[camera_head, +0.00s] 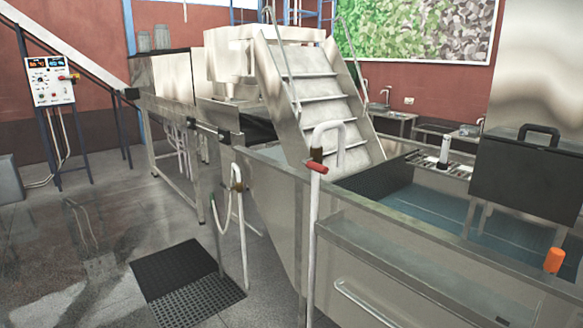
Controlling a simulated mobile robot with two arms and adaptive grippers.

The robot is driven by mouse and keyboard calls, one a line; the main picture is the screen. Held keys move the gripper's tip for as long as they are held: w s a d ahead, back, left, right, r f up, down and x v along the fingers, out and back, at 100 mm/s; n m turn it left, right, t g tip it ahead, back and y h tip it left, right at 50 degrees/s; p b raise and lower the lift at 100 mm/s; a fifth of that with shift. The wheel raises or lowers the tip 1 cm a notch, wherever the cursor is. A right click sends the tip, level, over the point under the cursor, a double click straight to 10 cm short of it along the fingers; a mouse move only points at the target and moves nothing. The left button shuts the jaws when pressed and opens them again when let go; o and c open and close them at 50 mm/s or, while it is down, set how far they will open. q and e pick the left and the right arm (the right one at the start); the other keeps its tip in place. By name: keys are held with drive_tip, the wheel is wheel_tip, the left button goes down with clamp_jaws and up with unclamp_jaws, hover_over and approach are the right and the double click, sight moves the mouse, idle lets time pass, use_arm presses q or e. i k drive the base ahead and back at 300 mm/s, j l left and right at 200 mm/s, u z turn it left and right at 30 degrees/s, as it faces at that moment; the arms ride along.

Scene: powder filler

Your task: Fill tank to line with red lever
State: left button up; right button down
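A long metal tank (400,262) runs from the middle to the right edge. Its inside shows a dark grid panel and a bluish surface (430,215); I cannot tell whether this is water, and no fill line can be made out. A white pipe (312,240) stands against the tank's near side and curves over its rim, with its outlet end inside. A red lever (317,167) sits on this pipe just below the bend. I cannot tell if the valve is open or closed. Neither of my grippers is in view.
Black mats (185,280) lie on the floor left of the tank. A thinner pipe with a hose (240,215) stands beside them. Metal stairs (325,95) rise behind the tank. A dark handled box (528,175) and an orange cylinder (554,260) are at right. Floor at left is open.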

sight(319, 169)
drive_tip(key=z, duration=2.5)
drive_tip(key=k+j, duration=0.1)
drive_tip(key=j, duration=0.3)
drive_tip(key=k+j, duration=0.1)
drive_tip(key=j, duration=0.3)
drive_tip(key=j+z, duration=0.1)
drive_tip(key=j, duration=0.25)
drive_tip(key=k+j, duration=0.15)
drive_tip(key=j, duration=0.25)
drive_tip(key=k+j, duration=0.15)
drive_tip(key=j, duration=0.25)
